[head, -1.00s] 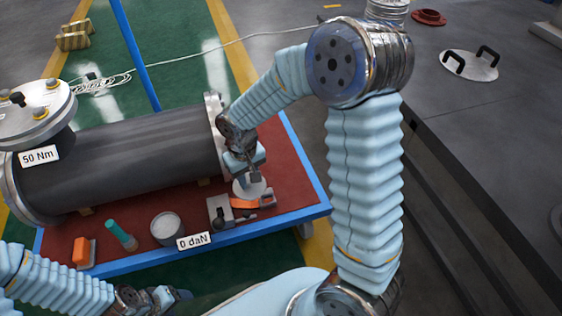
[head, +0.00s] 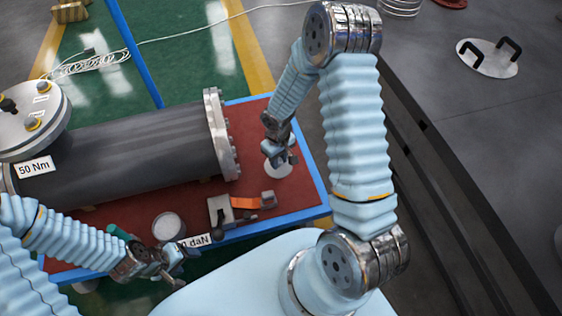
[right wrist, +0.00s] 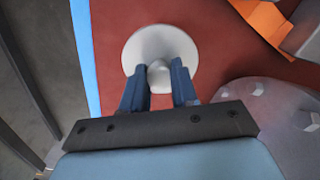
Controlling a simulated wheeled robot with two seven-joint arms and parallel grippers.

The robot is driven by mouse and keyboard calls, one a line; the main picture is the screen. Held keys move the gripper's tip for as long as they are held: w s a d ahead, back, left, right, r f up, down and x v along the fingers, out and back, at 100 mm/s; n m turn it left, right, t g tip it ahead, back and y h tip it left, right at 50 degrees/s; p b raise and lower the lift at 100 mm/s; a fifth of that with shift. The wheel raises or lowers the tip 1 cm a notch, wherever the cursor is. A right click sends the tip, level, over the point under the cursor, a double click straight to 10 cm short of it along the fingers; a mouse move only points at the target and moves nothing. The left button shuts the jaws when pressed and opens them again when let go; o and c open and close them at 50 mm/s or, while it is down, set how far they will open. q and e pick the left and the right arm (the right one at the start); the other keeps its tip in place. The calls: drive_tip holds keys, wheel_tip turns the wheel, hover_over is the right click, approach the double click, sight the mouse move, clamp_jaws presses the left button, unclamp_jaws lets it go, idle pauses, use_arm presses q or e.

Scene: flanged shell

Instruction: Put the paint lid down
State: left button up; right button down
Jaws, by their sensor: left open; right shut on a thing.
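The paint lid is a pale round disc with a small knob; it shows in the head view (head: 279,169) and the right wrist view (right wrist: 147,44). My right gripper (head: 279,153) is shut on the knob, its blue fingers either side of it in the wrist view (right wrist: 160,80). The lid is over the red table top, right of the shell's flange; I cannot tell whether it touches. A grey tin with white contents (head: 168,226) stands near the table's front edge. My left gripper (head: 176,268) is open and empty, just in front of the tin.
The dark shell (head: 125,150) with its bolted end flange (head: 221,135) fills the table's left and middle. The blue table edge (head: 312,160) is close on the right. Bare red surface surrounds the lid.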

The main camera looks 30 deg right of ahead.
sight(281, 163)
drive_tip(key=shift+w+d+f, duration=0.35)
drive_tip(key=shift+d+f, duration=0.1)
drive_tip(key=shift+f, duration=0.25)
drive_tip(key=f, duration=0.4)
drive_tip(key=shift+w+d, duration=0.2)
drive_tip(key=shift+d, duration=0.15)
drive_tip(key=shift+f+b, duration=0.15)
drive_tip(key=shift+b, duration=0.2)
drive_tip(key=c, duration=0.9)
unclamp_jaws()
drive_tip(key=shift+o, duration=0.2)
drive_tip(key=shift+r, duration=0.2)
